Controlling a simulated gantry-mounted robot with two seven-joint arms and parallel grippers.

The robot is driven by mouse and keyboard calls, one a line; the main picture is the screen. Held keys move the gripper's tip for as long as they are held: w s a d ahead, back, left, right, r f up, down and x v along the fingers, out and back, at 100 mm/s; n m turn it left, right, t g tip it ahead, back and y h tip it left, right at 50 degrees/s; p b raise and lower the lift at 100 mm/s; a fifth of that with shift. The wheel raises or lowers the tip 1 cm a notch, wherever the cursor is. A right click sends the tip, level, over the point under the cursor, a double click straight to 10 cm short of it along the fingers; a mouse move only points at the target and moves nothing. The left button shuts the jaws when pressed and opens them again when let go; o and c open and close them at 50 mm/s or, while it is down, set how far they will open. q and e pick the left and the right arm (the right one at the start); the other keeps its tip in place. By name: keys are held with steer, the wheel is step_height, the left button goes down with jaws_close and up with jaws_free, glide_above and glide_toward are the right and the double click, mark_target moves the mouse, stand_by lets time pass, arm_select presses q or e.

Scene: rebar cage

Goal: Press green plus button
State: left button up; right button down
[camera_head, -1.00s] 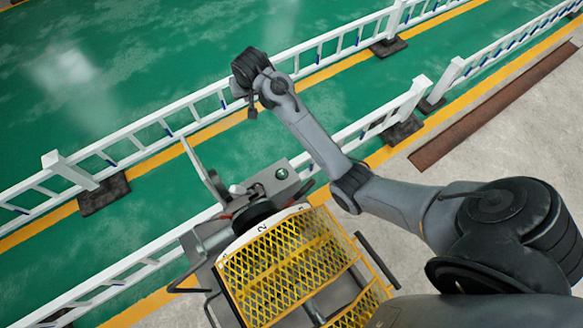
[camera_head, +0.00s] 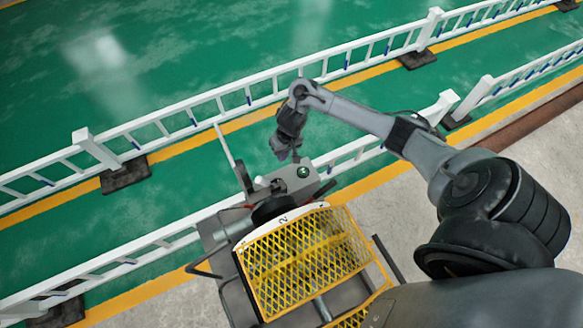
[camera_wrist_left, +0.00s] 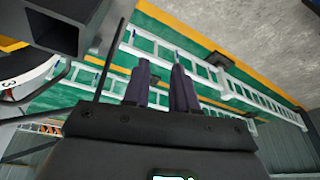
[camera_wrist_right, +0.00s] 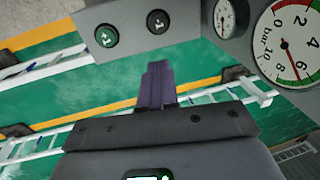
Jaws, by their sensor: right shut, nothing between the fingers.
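The green button marked +1 (camera_wrist_right: 106,36) sits on a grey control box. It also shows in the head view (camera_head: 303,171), on top of the box near the machine's far end. A black button marked -1 (camera_wrist_right: 157,21) is beside it. My right gripper (camera_wrist_right: 157,66) is shut and empty, with its fingertips apart from both buttons in the picture. In the head view my right gripper (camera_head: 284,156) hangs just beyond the box, pointing down. My left gripper (camera_wrist_left: 160,66) shows only in its own wrist view, with its fingers apart and nothing between them.
A pressure gauge (camera_wrist_right: 291,41) and a smaller gauge (camera_wrist_right: 224,18) sit beside the buttons. The machine has a yellow mesh guard (camera_head: 300,258) and a thin upright bar (camera_head: 228,145) near the box. White railings (camera_head: 240,92) run across the green floor.

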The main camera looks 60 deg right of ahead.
steer(key=g+h, duration=0.1)
steer(key=h, duration=0.1)
glide_above(303, 171)
steer(key=f, duration=0.1)
steer(key=shift+d+f, duration=0.1)
step_height(303, 171, down, 13)
steer(key=b, duration=0.3)
steer(key=shift+r+b, duration=0.2)
steer(key=shift+b, duration=0.15)
steer(key=shift+w+f, duration=0.1)
steer(key=shift+f, duration=0.55)
